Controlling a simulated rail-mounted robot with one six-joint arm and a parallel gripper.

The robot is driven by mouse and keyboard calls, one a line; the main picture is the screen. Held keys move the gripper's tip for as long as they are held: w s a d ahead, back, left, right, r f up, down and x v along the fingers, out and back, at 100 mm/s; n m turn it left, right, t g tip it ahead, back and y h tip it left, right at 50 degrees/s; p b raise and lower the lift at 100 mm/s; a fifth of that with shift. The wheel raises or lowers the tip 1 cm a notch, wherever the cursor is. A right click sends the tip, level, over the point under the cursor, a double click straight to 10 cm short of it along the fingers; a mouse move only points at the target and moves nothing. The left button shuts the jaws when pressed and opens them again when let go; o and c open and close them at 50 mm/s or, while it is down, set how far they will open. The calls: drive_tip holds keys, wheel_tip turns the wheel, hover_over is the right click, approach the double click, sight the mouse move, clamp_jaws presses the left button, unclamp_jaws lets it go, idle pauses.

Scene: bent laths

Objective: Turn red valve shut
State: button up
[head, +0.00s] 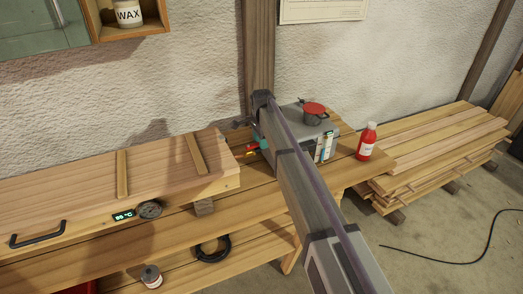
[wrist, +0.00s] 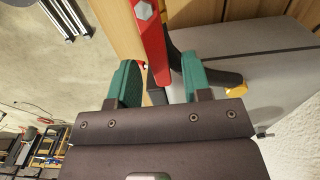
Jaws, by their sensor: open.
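The red valve shows in the wrist view as a flat red lever (wrist: 153,42) with a hex bolt at its upper end. In the head view a small red part, likely this lever (head: 251,147), shows beside my gripper (head: 254,138), mostly hidden by my arm. In the wrist view my gripper (wrist: 160,82) is open. Its two green fingers stand on either side of the lever's lower end, with gaps visible, so they do not clamp it. A black curved part and a yellow piece (wrist: 237,89) lie just behind the right finger.
A grey box (head: 332,130) with a red-topped pot (head: 314,112) stands behind my arm on the wooden bench (head: 235,205). A red bottle (head: 367,142) stands to its right. A long wooden box (head: 70,190) with a gauge (head: 149,209) fills the left. Stacked planks (head: 440,145) lie right.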

drive_tip(key=shift+c, duration=0.3)
clamp_jaws()
idle(0.3)
